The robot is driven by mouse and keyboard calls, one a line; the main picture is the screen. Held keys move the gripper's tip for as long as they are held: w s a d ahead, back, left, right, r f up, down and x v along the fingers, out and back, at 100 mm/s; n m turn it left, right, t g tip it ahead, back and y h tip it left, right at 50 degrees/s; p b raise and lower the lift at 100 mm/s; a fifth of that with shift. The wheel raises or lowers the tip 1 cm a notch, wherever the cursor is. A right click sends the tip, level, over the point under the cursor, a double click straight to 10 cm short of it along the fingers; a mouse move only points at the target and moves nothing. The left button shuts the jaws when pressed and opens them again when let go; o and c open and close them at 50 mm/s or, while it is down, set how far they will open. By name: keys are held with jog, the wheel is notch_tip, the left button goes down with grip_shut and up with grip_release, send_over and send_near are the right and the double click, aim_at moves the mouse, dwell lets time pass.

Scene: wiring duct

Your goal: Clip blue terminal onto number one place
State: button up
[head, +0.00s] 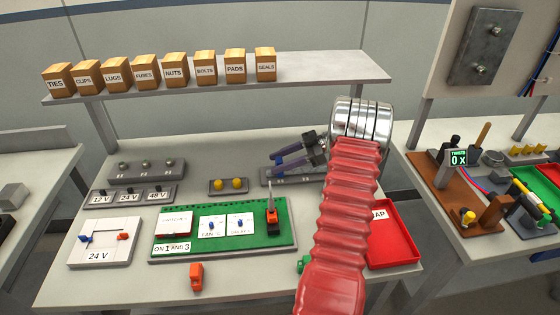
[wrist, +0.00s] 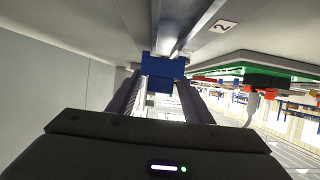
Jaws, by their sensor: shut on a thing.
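The blue terminal (wrist: 163,70) is between the fingertips of my gripper (wrist: 160,90) in the wrist view. It is at the near end of a grey rail (wrist: 185,28); I cannot tell whether it touches or is clipped on. A plate marked 2 (wrist: 222,26) lies beside the rail; no number one mark is readable. In the head view my gripper (head: 275,160) is low over a grey rail strip (head: 295,176) at the back of the bench. The terminal is not distinguishable there, and my arm hides the strip's right part.
A green board (head: 270,238) with cards and an orange-and-black piece (head: 272,218) lies in front. An orange block (head: 196,277) sits near the front edge. A red tray (head: 395,235) is at right, partly behind my arm. A shelf (head: 300,72) with labelled boxes is above.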

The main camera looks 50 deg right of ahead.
jog(key=shift+f, duration=0.45)
jog(key=o, duration=1.1)
jog(key=v, duration=1.3)
jog(key=shift+s+d+r, duration=0.1)
jog(key=shift+s+d, duration=0.15)
jog(key=shift+d, duration=0.1)
